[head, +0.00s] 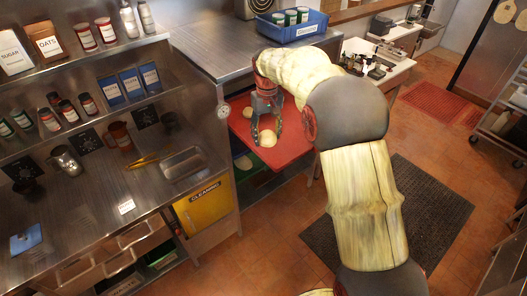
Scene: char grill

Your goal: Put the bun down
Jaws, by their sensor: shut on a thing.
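A round, pale bun (267,138) is between the fingers of my gripper (267,136) in the head view. My gripper points down and is shut on this bun, over the red board (290,150). I cannot tell whether the bun touches the board. My arm hides part of the board's right side.
A steel counter (215,50) with a blue bin (292,30) stands behind. A steel shelf unit with jars and packets fills the left. A yellow cleaning box (202,205) sits below the counter.

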